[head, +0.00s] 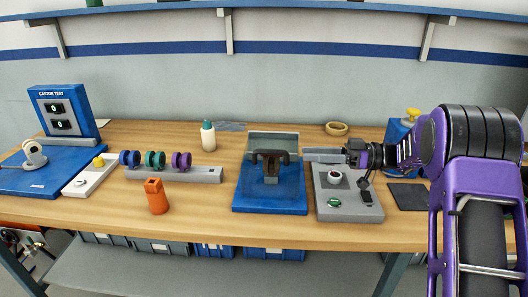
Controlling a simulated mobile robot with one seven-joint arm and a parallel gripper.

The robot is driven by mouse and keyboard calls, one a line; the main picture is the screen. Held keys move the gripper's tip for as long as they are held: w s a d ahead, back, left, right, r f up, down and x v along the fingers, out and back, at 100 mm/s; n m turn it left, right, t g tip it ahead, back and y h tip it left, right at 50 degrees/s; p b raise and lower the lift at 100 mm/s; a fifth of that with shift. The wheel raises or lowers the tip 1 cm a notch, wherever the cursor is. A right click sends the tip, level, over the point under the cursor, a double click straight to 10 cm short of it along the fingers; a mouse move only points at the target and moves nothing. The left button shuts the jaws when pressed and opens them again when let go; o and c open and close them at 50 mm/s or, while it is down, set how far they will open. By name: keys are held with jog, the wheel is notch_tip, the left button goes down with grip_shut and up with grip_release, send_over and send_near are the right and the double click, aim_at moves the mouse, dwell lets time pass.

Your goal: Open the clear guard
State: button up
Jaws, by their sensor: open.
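A pale, see-through-looking panel (259,141), which appears to be the clear guard, stands upright at the back of a blue base (270,203). Its edges are faint, and I cannot tell whether more of it reaches forward over the base. A dark brown part (270,157) sits on a grey post in front of the panel. My gripper (310,155) is open, just right of the brown part and the panel, with its grey fingers pointing left. I cannot tell whether the fingertips touch the panel; nothing shows between them.
A white bottle (208,136), an orange object (156,196) and a grey rack of coloured wheels (174,174) stand left. A tape roll (336,129) lies behind. The front middle of the table is clear.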

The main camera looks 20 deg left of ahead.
aim_at(263, 152)
jog(key=x, duration=1.2)
jog(key=shift+a+p, duration=0.3)
jog(key=shift+p, duration=0.1)
grip_shut()
dwell(0.7)
